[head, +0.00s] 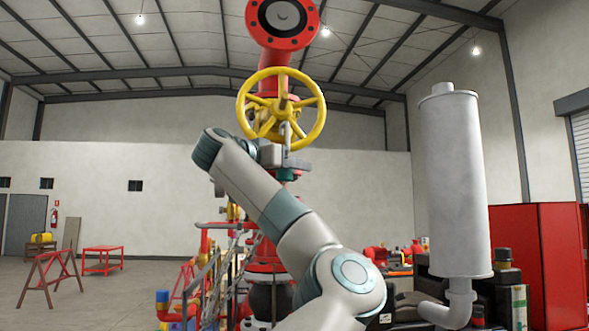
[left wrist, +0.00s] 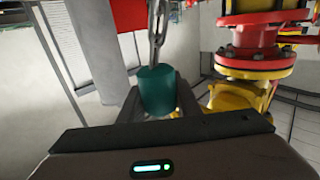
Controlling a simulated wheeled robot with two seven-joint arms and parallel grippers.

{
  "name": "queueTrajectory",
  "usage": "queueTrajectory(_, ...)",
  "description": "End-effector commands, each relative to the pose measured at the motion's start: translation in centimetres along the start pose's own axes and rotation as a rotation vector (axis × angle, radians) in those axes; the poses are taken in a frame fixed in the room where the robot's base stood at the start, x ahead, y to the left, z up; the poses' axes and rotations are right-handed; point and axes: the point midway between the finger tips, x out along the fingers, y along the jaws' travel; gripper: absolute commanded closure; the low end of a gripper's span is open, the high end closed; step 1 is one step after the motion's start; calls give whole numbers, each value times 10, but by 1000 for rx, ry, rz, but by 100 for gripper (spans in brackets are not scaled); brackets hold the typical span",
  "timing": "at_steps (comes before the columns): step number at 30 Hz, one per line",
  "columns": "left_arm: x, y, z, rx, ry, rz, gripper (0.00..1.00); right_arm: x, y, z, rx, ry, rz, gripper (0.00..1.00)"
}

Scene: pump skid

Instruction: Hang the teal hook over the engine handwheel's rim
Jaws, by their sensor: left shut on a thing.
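The teal hook's cylindrical handle (left wrist: 157,90) is clamped between the dark fingers of my left gripper (left wrist: 157,108) in the left wrist view. Grey metal links or a shank (left wrist: 157,28) extend from its far end, out of the frame. In the head view my left gripper (head: 284,160) is just below the yellow handwheel (head: 321,112). A teal bit (head: 287,174) shows under it, and a thin grey piece (head: 286,132) rises in front of the wheel's lower part. Whether that piece touches the rim cannot be told. My right gripper is not in view.
A red flanged pipe (head: 283,52) stands above and behind the wheel. A tall grey cylinder (head: 455,185) stands to the right, before a red cabinet (head: 537,250). A red flange (left wrist: 255,62) is right of the gripper in the left wrist view. Open floor lies at left.

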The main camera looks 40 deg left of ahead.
Motion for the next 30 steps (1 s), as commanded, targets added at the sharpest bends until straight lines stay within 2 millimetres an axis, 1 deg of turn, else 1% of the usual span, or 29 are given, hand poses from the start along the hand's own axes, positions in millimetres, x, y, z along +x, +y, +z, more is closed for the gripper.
queueTrajectory(13,1,-1,-1,1,1,0,95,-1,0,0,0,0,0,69)
queueTrajectory(30,12,-13,0,1,-1,0,95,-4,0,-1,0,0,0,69)
